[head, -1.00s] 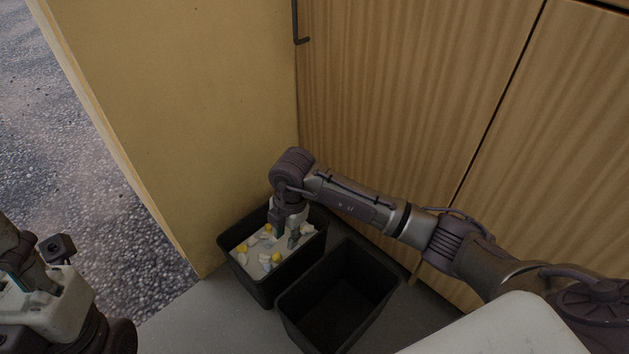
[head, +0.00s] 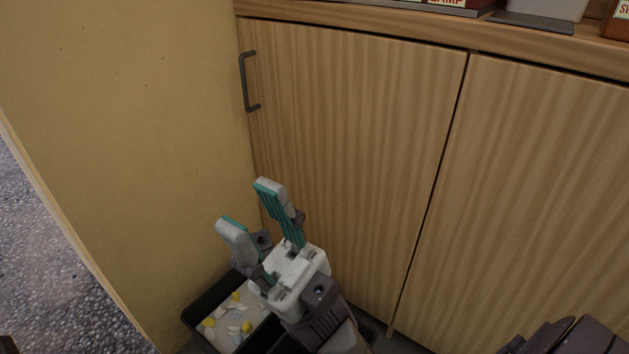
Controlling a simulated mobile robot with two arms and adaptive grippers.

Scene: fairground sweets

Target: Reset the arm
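My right gripper (head: 252,205) is raised in front of the wooden cabinet, pointing up and to the left. Its two teal-padded fingers are spread apart with nothing between them. It is above and in front of the black bin (head: 192,317) on the floor, which holds yellow and white pieces. My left gripper does not show in the head view now.
The wooden cabinet (head: 360,130) has closed doors and a dark handle (head: 245,82). A yellowish wall panel (head: 130,130) stands at left. A second black bin, mostly hidden behind my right arm, shows only an edge. Items stand on the counter (head: 390,22) at the top.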

